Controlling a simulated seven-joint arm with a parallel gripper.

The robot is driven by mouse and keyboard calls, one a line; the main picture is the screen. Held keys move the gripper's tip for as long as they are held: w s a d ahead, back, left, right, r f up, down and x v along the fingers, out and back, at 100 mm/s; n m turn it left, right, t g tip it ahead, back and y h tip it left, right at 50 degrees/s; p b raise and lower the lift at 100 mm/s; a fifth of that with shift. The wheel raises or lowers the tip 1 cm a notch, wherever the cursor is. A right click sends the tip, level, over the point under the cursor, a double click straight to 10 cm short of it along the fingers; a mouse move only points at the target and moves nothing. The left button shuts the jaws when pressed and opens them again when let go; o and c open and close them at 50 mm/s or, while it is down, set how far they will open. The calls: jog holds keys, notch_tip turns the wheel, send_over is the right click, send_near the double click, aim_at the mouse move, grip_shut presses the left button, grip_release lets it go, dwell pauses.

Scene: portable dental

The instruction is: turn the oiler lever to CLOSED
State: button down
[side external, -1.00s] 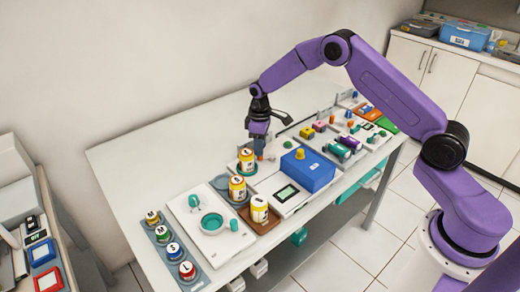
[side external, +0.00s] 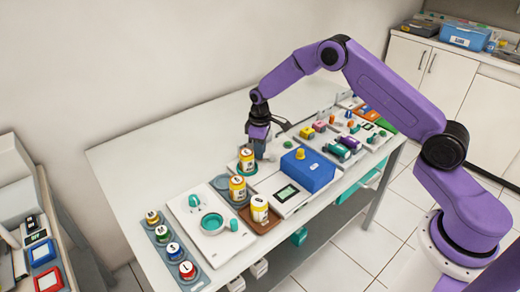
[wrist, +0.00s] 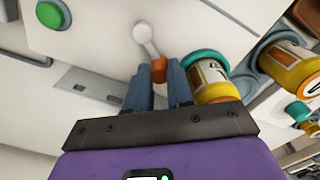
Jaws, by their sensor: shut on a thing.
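The oiler lever is a pale grey arm (wrist: 146,40) on a round pivot, with an orange end (wrist: 158,69), in the wrist view. It stands on a white panel (wrist: 100,45). My gripper (wrist: 160,80) is shut on the orange end, with one grey finger on each side of it. In the side view my gripper (side external: 259,153) points down at the panel, just behind a yellow bottle, and the lever cannot be made out there. No OPEN or CLOSED marking is readable.
A green button (wrist: 52,14) is on the same panel. A blue box (side external: 307,170) stands to the right in the side view, and the table's back left is bare.

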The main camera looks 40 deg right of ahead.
jog(key=m, duration=0.1)
jog(key=d+m, duration=0.1)
jog(key=m, duration=0.1)
jog(key=w+m, duration=0.1)
jog(key=m, duration=0.1)
jog(key=shift+d, duration=0.25)
jog(key=shift+w+d+m, duration=0.15)
jog(key=shift+d+m, duration=0.3)
jog(key=shift+m, duration=0.75)
jog(key=shift+w+d+m, duration=0.1)
jog(key=shift+d+m, duration=0.35)
jog(key=shift+m, duration=0.75)
jog(key=c, duration=1.3)
grip_release()
notch_tip(320, 180, up, 18)
jog(key=shift+f, duration=0.25)
